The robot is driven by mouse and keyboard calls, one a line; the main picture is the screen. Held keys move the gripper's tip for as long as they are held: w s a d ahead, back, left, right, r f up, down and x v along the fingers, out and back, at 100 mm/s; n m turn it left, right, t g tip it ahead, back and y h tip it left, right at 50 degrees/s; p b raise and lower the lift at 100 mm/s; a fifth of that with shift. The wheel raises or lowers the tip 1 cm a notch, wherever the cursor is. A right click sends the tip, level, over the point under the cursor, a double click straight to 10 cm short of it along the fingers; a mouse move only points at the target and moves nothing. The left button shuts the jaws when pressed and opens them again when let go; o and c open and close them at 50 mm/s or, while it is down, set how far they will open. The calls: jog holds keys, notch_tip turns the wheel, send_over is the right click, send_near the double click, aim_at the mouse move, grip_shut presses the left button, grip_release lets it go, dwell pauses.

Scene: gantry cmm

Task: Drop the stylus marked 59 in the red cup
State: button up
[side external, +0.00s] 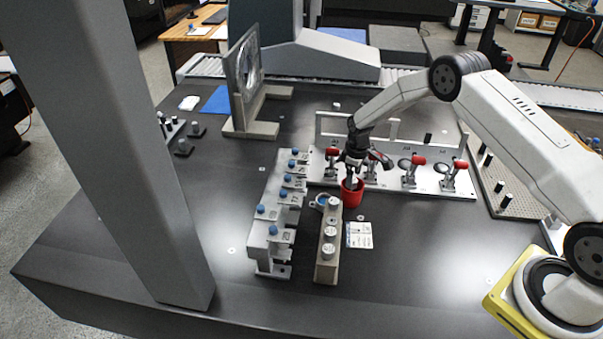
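The red cup (351,195) stands on the dark table near the middle of the view. My gripper (352,177) points down right over the cup's mouth, with its tips at or just inside the rim. The fingers are small and dark here, so I cannot tell whether they are open or shut, or whether they hold a stylus. Several blue-topped styluses (274,231) sit in a stepped grey rack (262,247) to the left of the cup. Their markings are too small to read, so I cannot pick out the one marked 59.
A beige block with silver cylinders (327,262) stands between rack and cup. A printed card (359,235) lies in front of the cup. Red-handled toggle clamps (411,171) stand on a plate behind and right. An upright plate (243,70) stands at back left.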

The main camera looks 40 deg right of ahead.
dwell(0.3)
notch_tip(320, 180, up, 8)
dwell(0.7)
jog(key=shift+f, duration=0.1)
dwell(0.4)
dwell(0.4)
jog(key=s+a+r+m+t, duration=0.1)
jog(key=s+a+r+m, duration=0.1)
jog(key=s+a+r, duration=0.6)
jog(key=s+a+r+m, duration=0.1)
jog(key=s+r, duration=0.1)
jog(key=s, duration=0.7)
jog(key=s+a+r+m+t, duration=0.1)
jog(key=s+a+r, duration=0.1)
jog(key=s, duration=0.7)
jog(key=shift+s+r+m+t, duration=0.2)
jog(key=shift+r+m+t, duration=0.1)
jog(key=shift+r+m, duration=0.15)
